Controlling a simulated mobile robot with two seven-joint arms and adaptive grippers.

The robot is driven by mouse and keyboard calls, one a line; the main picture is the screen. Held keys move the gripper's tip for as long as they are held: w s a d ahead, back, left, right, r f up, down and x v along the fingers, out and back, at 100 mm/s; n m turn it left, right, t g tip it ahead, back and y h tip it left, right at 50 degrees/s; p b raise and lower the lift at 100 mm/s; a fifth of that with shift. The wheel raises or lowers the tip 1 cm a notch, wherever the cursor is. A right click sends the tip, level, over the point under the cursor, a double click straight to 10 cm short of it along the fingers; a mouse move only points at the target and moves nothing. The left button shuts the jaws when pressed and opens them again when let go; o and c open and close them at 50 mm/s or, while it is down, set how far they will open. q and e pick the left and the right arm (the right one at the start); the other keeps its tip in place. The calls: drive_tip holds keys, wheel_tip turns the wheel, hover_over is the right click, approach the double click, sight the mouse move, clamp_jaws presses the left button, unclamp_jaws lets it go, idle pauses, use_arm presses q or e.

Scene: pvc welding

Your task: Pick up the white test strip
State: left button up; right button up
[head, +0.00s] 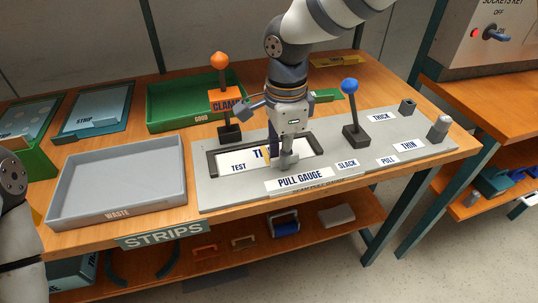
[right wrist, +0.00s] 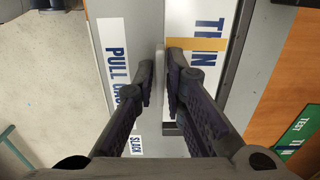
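My right gripper (head: 287,160) points down over the front part of the pull gauge plate (head: 215,188), at the front edge of the dark-framed recess (head: 213,163). In the right wrist view its fingers (right wrist: 160,85) are close together, with a narrow gap. A thin pale bar shows in that gap; I cannot tell whether it is the test strip or an edge of the gauge, nor whether the fingers press on it. A white lettered surface (head: 232,158) with a tan band (right wrist: 195,43) across it lies in the recess. My left gripper is out of view.
An orange-knobbed lever (head: 219,62) and a blue-knobbed lever (head: 350,86) stand upright on either side of my right gripper. Small grey blocks sit at the gauge's right end.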

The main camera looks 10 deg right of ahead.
clamp_jaws()
drive_tip(key=shift+r, duration=0.2)
drive_tip(key=shift+r, duration=0.35)
drive_tip(key=r, duration=0.4)
drive_tip(key=shift+s+a+p, duration=0.1)
drive_tip(key=shift+s+p, duration=0.3)
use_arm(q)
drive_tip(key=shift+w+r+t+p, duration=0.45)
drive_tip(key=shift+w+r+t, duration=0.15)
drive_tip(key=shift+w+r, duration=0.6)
use_arm(e)
drive_tip(key=s+a+r, duration=0.2)
drive_tip(key=s+r, duration=0.9)
drive_tip(key=s, duration=0.2)
drive_tip(key=shift+a, duration=0.25)
drive_tip(key=shift+r, duration=0.1)
